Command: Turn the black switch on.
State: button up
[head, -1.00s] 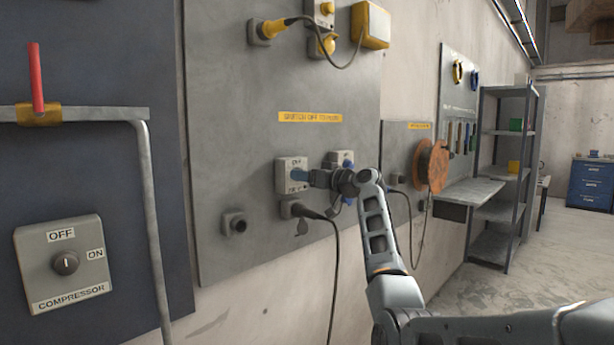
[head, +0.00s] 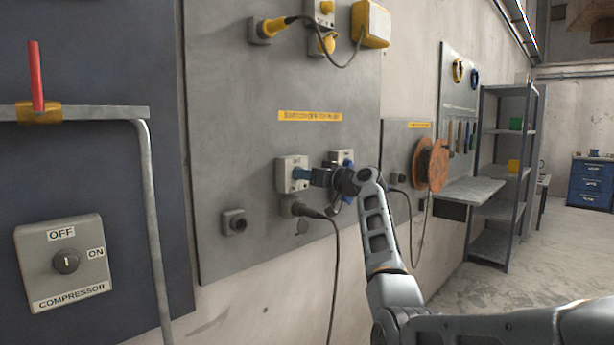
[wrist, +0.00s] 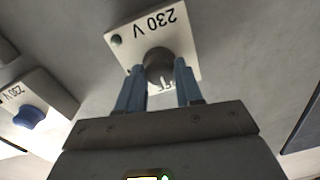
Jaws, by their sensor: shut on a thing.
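The black switch (wrist: 158,66) is a dark round knob on a light box (wrist: 186,35) marked 230 V. In the head view the box (head: 286,163) is on the grey wall panel, with the knob mostly hidden behind my gripper. My gripper (head: 300,173) reaches it from the right. In the wrist view the two blue fingers of my gripper (wrist: 158,83) stand on either side of the knob and are shut on it. The knob's pointing direction cannot be made out.
A second 230 V box with a blue knob (wrist: 30,116) sits close beside the first. Below the boxes are a socket (head: 235,222) and a plug with a hanging black cable (head: 336,270).

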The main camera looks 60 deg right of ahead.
jog(key=shift+f+m+h+p, duration=0.1)
jog(key=shift+m+h+p, duration=0.2)
jog(key=shift+m+p, duration=6.25)
jog(key=m+b, duration=0.4)
jog(key=m, duration=0.1)
jog(key=shift+b, duration=0.4)
jog(key=o, duration=1)
jog(key=shift+o, duration=0.2)
